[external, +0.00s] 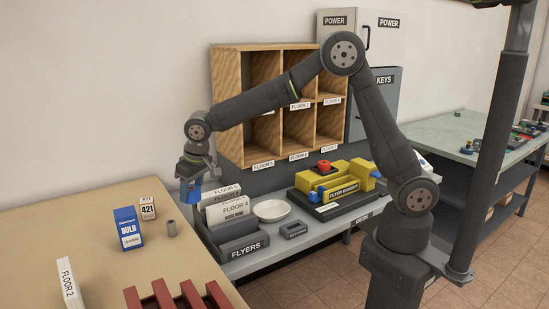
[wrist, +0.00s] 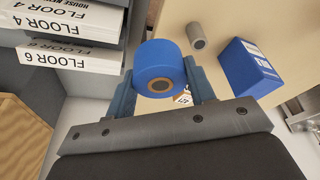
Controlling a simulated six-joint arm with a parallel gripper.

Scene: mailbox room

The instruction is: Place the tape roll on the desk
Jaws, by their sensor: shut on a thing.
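The blue tape roll (wrist: 160,62) with a brown core is between the two fingers of my gripper (wrist: 160,88) in the wrist view. My gripper is shut on it. In the external view my gripper (external: 190,180) points down, with the tape roll (external: 190,193) partly visible below it. It is in the air near the right edge of the tan table and left of the flyers bin. The grey desk (external: 240,267), marked with a DESK label, runs along the wall and holds the bin.
The flyers bin (external: 240,247) with upright folders is close to my gripper. A white bowl (external: 272,210), a small dark block (external: 293,229) and a yellow machine (external: 340,182) stand on the desk. The tan table (external: 60,220) holds a blue bulb box (external: 129,228) and a grey cylinder (external: 171,228).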

